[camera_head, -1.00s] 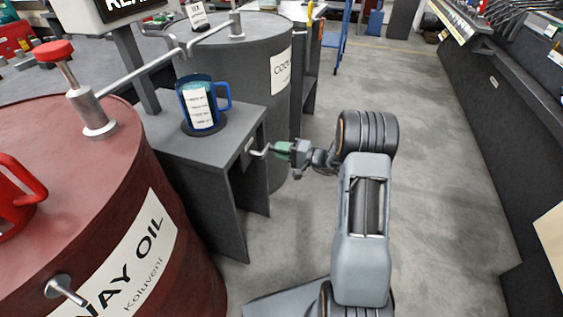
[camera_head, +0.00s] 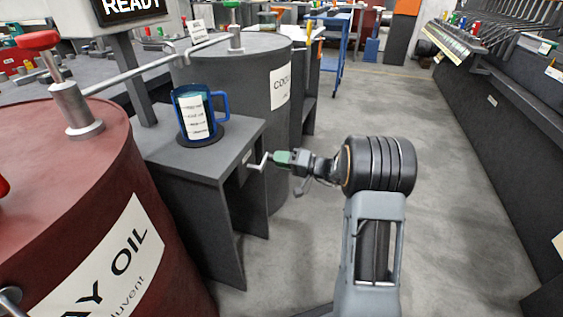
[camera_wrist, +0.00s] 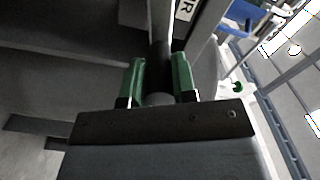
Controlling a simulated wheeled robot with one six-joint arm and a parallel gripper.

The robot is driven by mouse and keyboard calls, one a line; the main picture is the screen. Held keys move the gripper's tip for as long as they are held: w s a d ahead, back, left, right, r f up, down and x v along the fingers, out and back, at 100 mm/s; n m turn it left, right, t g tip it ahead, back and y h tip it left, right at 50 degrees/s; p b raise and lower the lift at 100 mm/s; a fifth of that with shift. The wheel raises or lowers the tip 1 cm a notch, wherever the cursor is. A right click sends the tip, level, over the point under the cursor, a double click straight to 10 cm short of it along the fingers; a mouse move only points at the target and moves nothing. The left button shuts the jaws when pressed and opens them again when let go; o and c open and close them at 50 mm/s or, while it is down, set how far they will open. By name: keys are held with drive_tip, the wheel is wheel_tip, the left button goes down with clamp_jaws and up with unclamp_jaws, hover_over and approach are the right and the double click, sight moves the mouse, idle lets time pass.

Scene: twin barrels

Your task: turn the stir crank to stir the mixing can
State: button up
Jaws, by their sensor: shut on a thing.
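The mixing can (camera_head: 196,113) is a blue mug-like vessel with a white label and a handle, upright on a dark round disc on a grey stand (camera_head: 180,160). The stir crank (camera_head: 257,164) is a thin bent metal rod that sticks out from the stand's right side. My gripper (camera_head: 281,158), with green fingers, is at the crank's outer end, right of the can and lower than it. In the wrist view its fingers (camera_wrist: 160,82) are on both sides of a dark round grip (camera_wrist: 159,62), shut on it.
A red barrel (camera_head: 75,195) labelled as oil stands at the left, with a red-topped valve (camera_head: 70,90). A grey barrel (camera_head: 235,75) stands behind the stand. A sign reading READY (camera_head: 128,10) is above. Floor (camera_head: 440,190) at the right is free, up to a dark bench (camera_head: 515,110).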

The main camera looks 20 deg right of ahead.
drive_tip(key=o, duration=0.9)
drive_tip(key=shift+d, duration=0.1)
drive_tip(key=p+v, duration=0.3)
drive_tip(key=v, duration=1)
drive_tip(key=shift+s+d, duration=0.25)
drive_tip(key=shift+s, duration=0.05)
drive_tip(key=s+a+r+n+g+h+p, duration=0.1)
drive_tip(key=s+a+r+g+h+p, duration=0.15)
drive_tip(key=a+r+p, duration=0.35)
drive_tip(key=s+a+r+g+h+p, duration=0.1)
drive_tip(key=s+a+r+g+p, duration=0.25)
drive_tip(key=r+p, duration=0.3)
drive_tip(key=s+a+r+n+g+h+p, duration=0.1)
drive_tip(key=s+a+r+g+p, duration=0.25)
drive_tip(key=a+r+p, duration=0.35)
drive_tip(key=s+r+h+p, duration=0.3)
drive_tip(key=r+p, duration=0.2)
drive_tip(key=r, duration=0.1)
drive_tip(key=s+d+r+t+h+p, duration=0.1)
drive_tip(key=s+r+h+p, duration=0.2)
drive_tip(key=r+p, duration=0.3)
drive_tip(key=s+d+r+t+h+p, duration=0.1)
drive_tip(key=s+r+h+p, duration=0.2)
drive_tip(key=r, duration=0.5)
drive_tip(key=shift+s+d+r+t+h+p, duration=0.2)
drive_tip(key=shift+h+p, duration=0.35)
drive_tip(key=shift+p, duration=0.7)
